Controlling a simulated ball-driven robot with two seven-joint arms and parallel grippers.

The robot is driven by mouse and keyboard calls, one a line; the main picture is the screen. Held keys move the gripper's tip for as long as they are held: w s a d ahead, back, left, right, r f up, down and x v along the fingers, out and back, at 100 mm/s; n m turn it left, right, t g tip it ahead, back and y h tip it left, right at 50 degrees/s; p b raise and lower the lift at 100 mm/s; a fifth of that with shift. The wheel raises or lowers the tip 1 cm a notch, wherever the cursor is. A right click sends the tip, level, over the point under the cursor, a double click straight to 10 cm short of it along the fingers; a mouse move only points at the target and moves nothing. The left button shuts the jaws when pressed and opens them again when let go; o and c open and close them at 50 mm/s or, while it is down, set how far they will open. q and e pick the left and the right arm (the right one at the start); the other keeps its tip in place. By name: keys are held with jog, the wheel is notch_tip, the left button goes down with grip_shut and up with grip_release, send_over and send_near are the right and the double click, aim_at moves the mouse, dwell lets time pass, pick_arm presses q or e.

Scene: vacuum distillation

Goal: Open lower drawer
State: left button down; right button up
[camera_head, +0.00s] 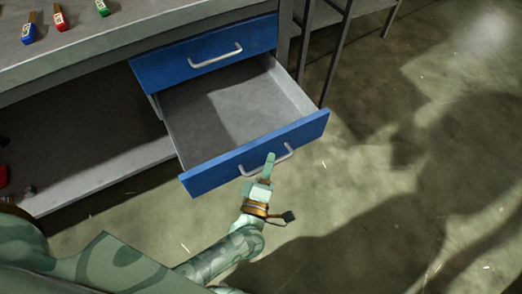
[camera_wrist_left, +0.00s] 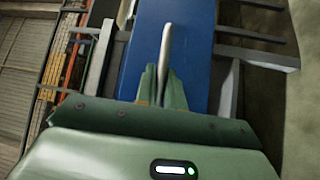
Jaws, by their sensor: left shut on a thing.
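The lower drawer (camera_head: 252,156) has a blue front and stands pulled well out in the head view. Its grey inside is visible and looks empty. Its silver handle (camera_head: 281,158) is on the front panel. My left gripper (camera_head: 268,166) is shut on this handle. In the left wrist view the fingers (camera_wrist_left: 162,88) close around the handle (camera_wrist_left: 166,45), with the blue drawer front (camera_wrist_left: 190,20) behind. The upper drawer (camera_head: 205,56), blue with a silver handle, is closed above it. My right gripper is not in view.
A grey workbench top (camera_head: 150,18) carries small green, red and blue objects. An open lower shelf (camera_head: 100,170) lies left of the drawers. Dark metal legs (camera_head: 335,50) stand to the right. The floor (camera_head: 420,150) in front and right is clear.

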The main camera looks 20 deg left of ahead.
pick_arm(q)
jog(key=shift+s+d+f, duration=0.1)
jog(key=shift+s+d, duration=0.5)
jog(key=shift+d, duration=0.05)
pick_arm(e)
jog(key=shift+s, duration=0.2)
pick_arm(q)
jog(key=c, duration=1.5)
grip_release()
